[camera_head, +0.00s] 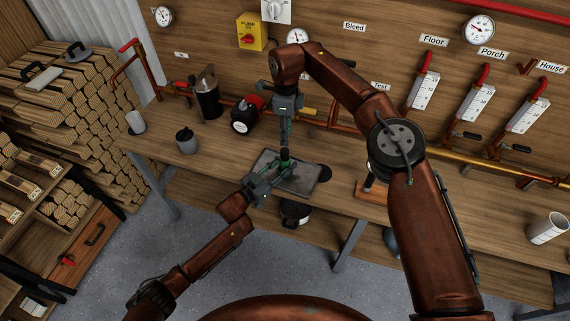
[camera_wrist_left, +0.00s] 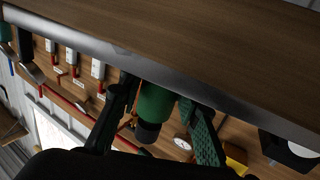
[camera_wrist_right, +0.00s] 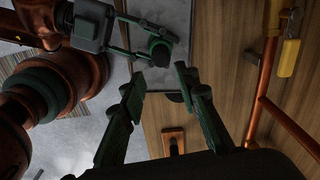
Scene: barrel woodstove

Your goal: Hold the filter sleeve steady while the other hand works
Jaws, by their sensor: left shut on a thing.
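The filter sleeve, a green cylinder with a dark end (camera_head: 285,158), stands in my left gripper (camera_head: 280,172) over the grey tray (camera_head: 308,187). In the left wrist view the sleeve (camera_wrist_left: 156,103) sits between the two fingers of that gripper, which is shut on it. My right gripper (camera_head: 286,145) points down from above, close over the sleeve's top. In the right wrist view its fingers (camera_wrist_right: 160,75) are apart with nothing between them, and the sleeve's dark round end (camera_wrist_right: 160,53) lies just beyond the fingertips. I cannot tell whether the right fingers touch it.
A dark pump with a red part (camera_head: 243,118), a grey canister (camera_head: 186,140) and a white cup (camera_head: 136,122) stand left on the bench. Copper pipes (camera_head: 465,160) run along the back wall.

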